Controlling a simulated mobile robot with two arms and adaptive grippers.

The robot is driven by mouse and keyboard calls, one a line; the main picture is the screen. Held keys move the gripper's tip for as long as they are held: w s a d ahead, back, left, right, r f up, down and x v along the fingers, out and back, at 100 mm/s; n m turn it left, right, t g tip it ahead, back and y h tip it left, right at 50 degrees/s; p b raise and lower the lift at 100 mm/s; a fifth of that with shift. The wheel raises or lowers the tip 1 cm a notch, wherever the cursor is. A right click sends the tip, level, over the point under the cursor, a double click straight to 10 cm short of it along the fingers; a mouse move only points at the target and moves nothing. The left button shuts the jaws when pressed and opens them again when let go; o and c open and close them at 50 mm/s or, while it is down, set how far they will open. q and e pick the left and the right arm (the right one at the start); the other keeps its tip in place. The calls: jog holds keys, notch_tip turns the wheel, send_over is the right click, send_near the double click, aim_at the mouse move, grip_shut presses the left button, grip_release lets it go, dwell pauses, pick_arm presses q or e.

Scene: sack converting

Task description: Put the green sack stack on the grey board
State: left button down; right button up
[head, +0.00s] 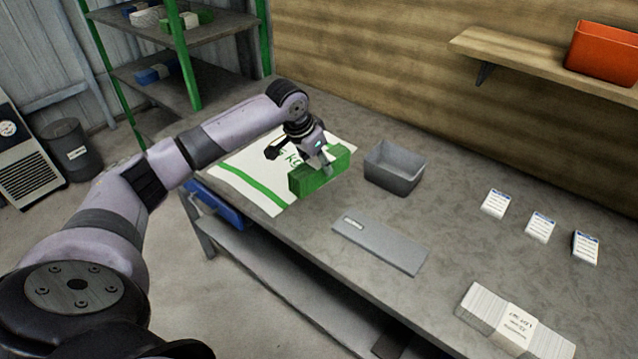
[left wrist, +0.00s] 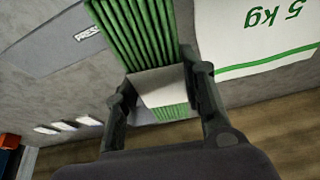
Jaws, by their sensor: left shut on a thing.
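The green sack stack (head: 305,184), a bundle of thin green layers, is in the head view over the right part of a flat white sack. My left gripper (head: 327,168) is shut on it from above, across its pale band (left wrist: 165,90). The stack's green layers also show in the left wrist view (left wrist: 140,35) between and beyond the fingers (left wrist: 163,92). I cannot tell whether the stack touches the sack below. The grey board (head: 380,244), with a small label, lies bare on the table, nearer and to the right. It also shows in the left wrist view (left wrist: 40,40).
The flat white sack (head: 240,170) has a green stripe and print. A grey bin (head: 394,168) stands right of the stack, behind the board. Several small white labelled packs (head: 540,226) and a banded white stack (head: 515,322) lie at the right. A shelf (head: 550,55) holds an orange bin (head: 605,55).

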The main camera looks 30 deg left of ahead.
pick_arm(q)
notch_tip(320, 180, up, 10)
jog(key=shift+d+r+b, duration=0.1)
jog(key=shift+b, duration=0.2)
